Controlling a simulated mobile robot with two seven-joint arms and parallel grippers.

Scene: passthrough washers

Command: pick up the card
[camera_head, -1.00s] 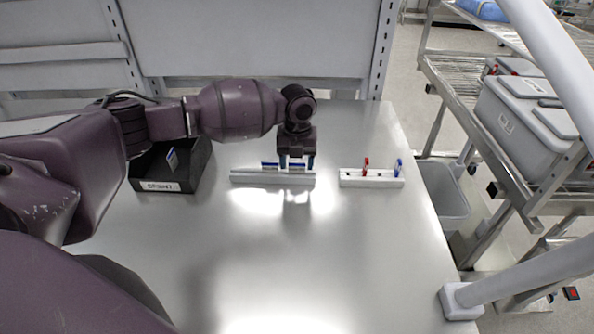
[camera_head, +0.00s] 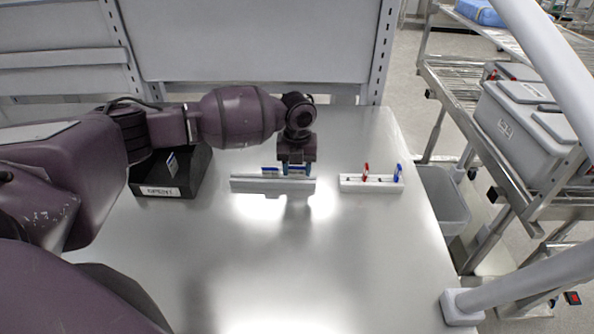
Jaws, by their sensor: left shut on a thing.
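A card (camera_head: 270,170) with a blue top edge stands in the long grey slotted holder (camera_head: 250,186) in the middle of the table. My left gripper (camera_head: 296,172) points down at the right part of this holder. It is shut on a card whose blue edge shows at its fingers; the gripper hides most of that card. I cannot tell whether the held card still sits in the slot. Another white and blue card (camera_head: 172,163) leans in the black tray (camera_head: 160,191) at the left. My right gripper is not in view.
A white block (camera_head: 371,186) with a red and a blue clip stands right of the holder. A grey bin (camera_head: 443,205) is beyond the table's right edge, near a wire rack with grey boxes (camera_head: 528,115). The table's front is clear.

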